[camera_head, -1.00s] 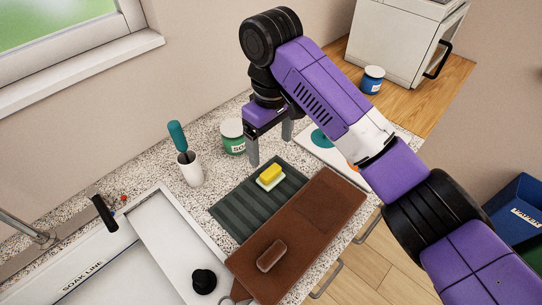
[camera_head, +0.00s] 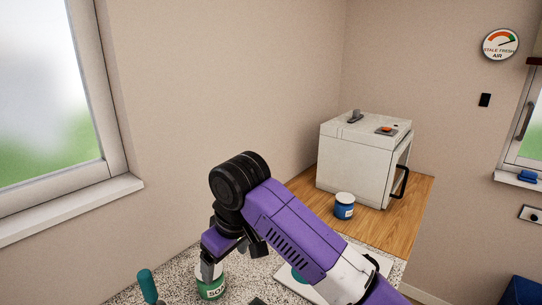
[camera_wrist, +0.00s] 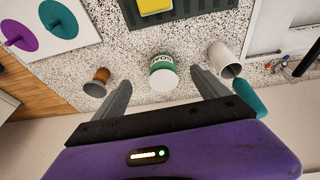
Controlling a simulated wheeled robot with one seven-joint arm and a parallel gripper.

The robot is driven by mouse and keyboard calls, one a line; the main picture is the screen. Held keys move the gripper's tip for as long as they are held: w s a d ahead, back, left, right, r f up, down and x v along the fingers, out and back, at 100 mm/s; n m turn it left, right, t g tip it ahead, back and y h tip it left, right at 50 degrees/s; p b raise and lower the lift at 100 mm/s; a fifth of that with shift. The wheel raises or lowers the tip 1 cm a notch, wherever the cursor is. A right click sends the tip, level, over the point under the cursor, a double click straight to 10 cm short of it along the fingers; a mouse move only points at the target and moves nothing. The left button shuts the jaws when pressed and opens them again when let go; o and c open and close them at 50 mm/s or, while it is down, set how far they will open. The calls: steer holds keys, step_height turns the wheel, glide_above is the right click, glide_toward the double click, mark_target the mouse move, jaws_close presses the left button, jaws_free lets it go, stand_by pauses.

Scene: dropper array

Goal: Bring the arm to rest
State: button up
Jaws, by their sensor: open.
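My purple arm is bent over the speckled counter in the head view, with my gripper (camera_head: 222,262) pointing down near the green-labelled soap jar (camera_head: 212,290). In the wrist view my gripper (camera_wrist: 160,80) is open, its two grey fingers wide apart with nothing between them in their grip. The soap jar (camera_wrist: 163,72) appears in the gap between the fingers in that view; how far below them it is I cannot tell. The lower part of my arm runs out of the bottom of the head view.
A white cup (camera_wrist: 224,60), a teal-handled brush (camera_wrist: 248,97) and a small brown object (camera_wrist: 97,82) surround the jar. A yellow sponge (camera_wrist: 154,5) lies on a dark mat (camera_wrist: 205,8). A blue jar (camera_head: 344,206) and a white cabinet (camera_head: 362,165) stand on the wooden top.

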steer(key=a+r+m+t+y, duration=0.2)
steer(key=a+r+t+y, duration=0.1)
steer(key=a+t+y, duration=0.4)
steer(key=s+d+f+m+t+h, duration=0.25)
steer(key=s+d+m+t, duration=0.25)
steer(key=s+d, duration=0.5)
steer(key=s+d+f+m+t+h, duration=0.3)
steer(key=s+d, duration=0.4)
steer(key=d, duration=0.6)
steer(key=s+d+f+g+h, duration=0.1)
steer(key=s+d, duration=0.3)
steer(key=s, duration=0.5)
steer(key=s+d+f+g+h, duration=0.1)
steer(key=s+d+f, duration=0.1)
steer(key=s+d, duration=0.3)
steer(key=s+d+f+g+h, duration=0.1)
steer(key=s+d, duration=0.4)
steer(key=s, duration=0.9)
steer(key=shift+f+m+h, duration=0.3)
steer(key=shift+f+h, duration=0.15)
steer(key=shift+f, duration=0.15)
